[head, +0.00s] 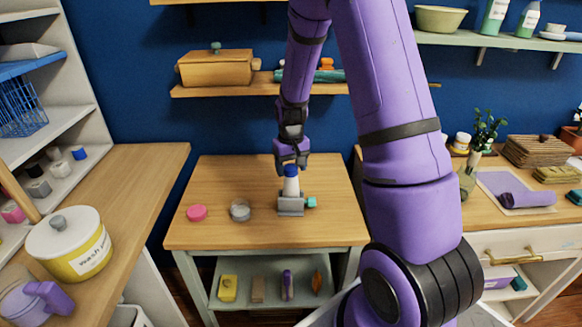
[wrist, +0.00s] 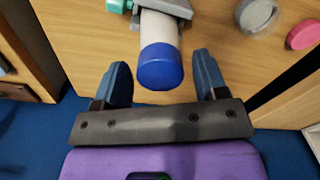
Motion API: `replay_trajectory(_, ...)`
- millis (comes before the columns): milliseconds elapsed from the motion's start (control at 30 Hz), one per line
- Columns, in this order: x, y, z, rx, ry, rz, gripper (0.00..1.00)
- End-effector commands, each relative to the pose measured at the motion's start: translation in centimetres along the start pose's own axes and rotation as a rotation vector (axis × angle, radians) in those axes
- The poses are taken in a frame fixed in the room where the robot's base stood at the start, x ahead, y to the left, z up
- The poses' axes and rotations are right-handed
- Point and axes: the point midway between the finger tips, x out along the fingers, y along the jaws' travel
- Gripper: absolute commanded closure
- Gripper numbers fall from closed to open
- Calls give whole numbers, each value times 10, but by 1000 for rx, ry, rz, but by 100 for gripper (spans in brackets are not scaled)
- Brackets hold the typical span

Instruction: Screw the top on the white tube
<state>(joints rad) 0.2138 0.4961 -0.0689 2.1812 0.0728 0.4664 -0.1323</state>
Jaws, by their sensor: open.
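The white tube (head: 291,187) stands upright in a grey holder (head: 290,207) with a teal knob (head: 311,202) on the wooden table. A blue top (head: 291,171) sits on the tube's upper end; how tightly it is on cannot be told. In the wrist view the blue top (wrist: 160,67) hides much of the white tube (wrist: 158,30). My gripper (head: 291,166) is above the tube, pointing down. In the wrist view my gripper (wrist: 160,74) is open, one finger on each side of the blue top, with gaps between.
A pink disc (head: 196,212) and a grey round piece (head: 240,210) lie on the table (head: 225,180) left of the holder. The table's front strip is clear. A wooden shelf (head: 225,90) with a lidded box (head: 216,68) hangs behind; a counter (head: 130,190) stands left.

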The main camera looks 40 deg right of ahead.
Motion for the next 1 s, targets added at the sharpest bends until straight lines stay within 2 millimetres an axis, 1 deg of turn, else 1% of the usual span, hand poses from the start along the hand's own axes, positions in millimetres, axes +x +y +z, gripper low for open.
replay_trajectory(1000, -52, 0, 0, 0, 1, 0, 34)
